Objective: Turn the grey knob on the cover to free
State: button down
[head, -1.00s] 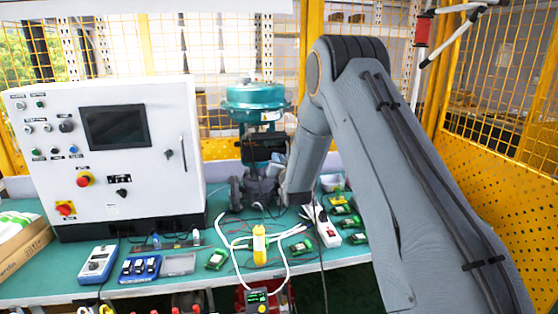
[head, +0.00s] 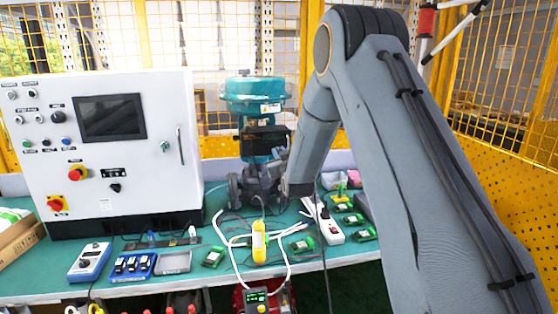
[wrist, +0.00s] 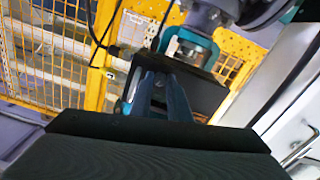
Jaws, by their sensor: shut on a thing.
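The valve (head: 255,95) with its teal actuator stands on the bench, right of the control cabinet. In the wrist view its positioner is a black box (wrist: 205,92) lying tilted across the middle. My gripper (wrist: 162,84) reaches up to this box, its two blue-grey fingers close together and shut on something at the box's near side. The grey knob itself is hidden by the fingers, so its setting cannot be read. In the head view my forearm and wrist cover most of the gripper beside the valve.
The white control cabinet (head: 110,150) stands to the left. A yellow handheld device (head: 259,245), white cables, a power strip (head: 325,222) and several green circuit boards lie on the bench (head: 205,285). A yellow mesh fence (head: 505,90) closes off the back and right.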

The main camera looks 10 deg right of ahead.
jog(key=n+b, duration=0.5)
jog(key=n, duration=0.1)
jog(key=shift+f, duration=0.1)
jog(key=n+b, duration=0.3)
jog(key=n, duration=0.2)
jog(key=shift+n, duration=0.4)
jog(key=shift+b, duration=0.3)
jog(key=c, duration=1.9)
grip_release()
jog(key=shift+c, duration=0.2)
jog(key=s+b, duration=0.1)
jog(key=s, duration=0.6)
jog(key=shift+s+b, duration=0.3)
jog(key=shift+s, duration=0.1)
